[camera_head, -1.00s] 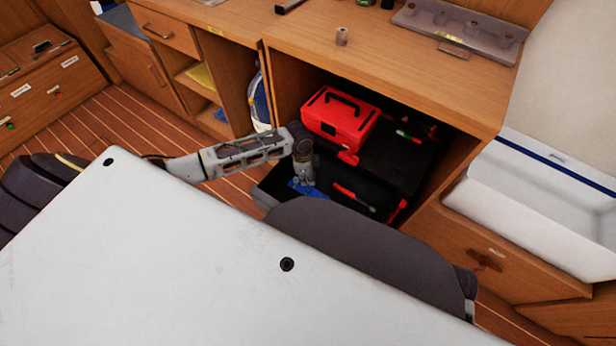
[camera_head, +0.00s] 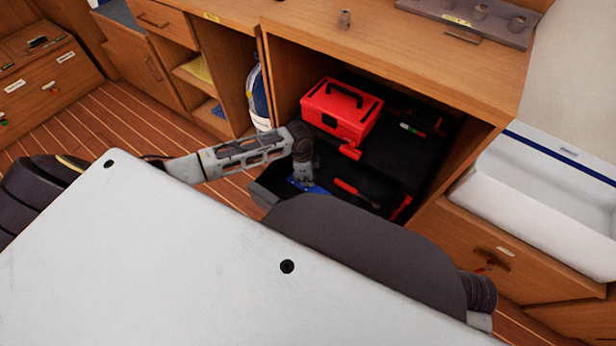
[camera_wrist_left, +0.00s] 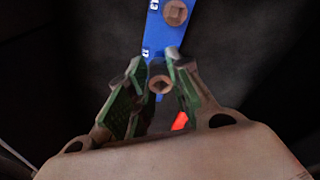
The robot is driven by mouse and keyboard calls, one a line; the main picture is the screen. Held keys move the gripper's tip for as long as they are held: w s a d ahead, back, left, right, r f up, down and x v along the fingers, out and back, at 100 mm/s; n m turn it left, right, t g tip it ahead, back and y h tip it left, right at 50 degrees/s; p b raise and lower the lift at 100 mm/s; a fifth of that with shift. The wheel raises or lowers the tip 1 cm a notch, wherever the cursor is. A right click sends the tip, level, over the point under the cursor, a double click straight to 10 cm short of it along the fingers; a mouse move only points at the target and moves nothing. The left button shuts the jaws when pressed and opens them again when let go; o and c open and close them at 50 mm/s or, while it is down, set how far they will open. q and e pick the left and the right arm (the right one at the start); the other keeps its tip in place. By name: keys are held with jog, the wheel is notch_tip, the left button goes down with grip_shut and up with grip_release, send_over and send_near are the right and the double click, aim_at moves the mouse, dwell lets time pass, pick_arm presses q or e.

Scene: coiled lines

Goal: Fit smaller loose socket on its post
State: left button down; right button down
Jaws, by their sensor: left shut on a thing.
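A blue socket rail (camera_head: 309,188) lies in the dark open drawer. It shows at the top of the left wrist view (camera_wrist_left: 158,32), marked 13 and 12, with a brownish socket (camera_wrist_left: 176,12) by the 13. My left gripper (camera_head: 303,180) points down into the drawer at the rail. In the wrist view its green-padded fingers (camera_wrist_left: 159,90) are shut on a small socket (camera_wrist_left: 160,84), its square hole facing the camera, near the 12 mark. Whether that socket sits on a post or above it, I cannot tell. My right gripper is not in view.
A red toolbox (camera_head: 341,108) stands behind the drawer (camera_head: 268,190) in the cabinet. A red-handled tool (camera_head: 352,190) lies beside the rail. My white body covers the foreground.

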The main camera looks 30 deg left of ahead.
pick_arm(q)
jog(key=shift+f, duration=0.55)
dwell(0.4)
jog(key=shift+p, duration=0.55)
jog(key=shift+p, duration=1.05)
dwell(0.8)
jog(key=shift+f+b, duration=0.35)
jog(key=shift+f, duration=0.65)
dwell(0.5)
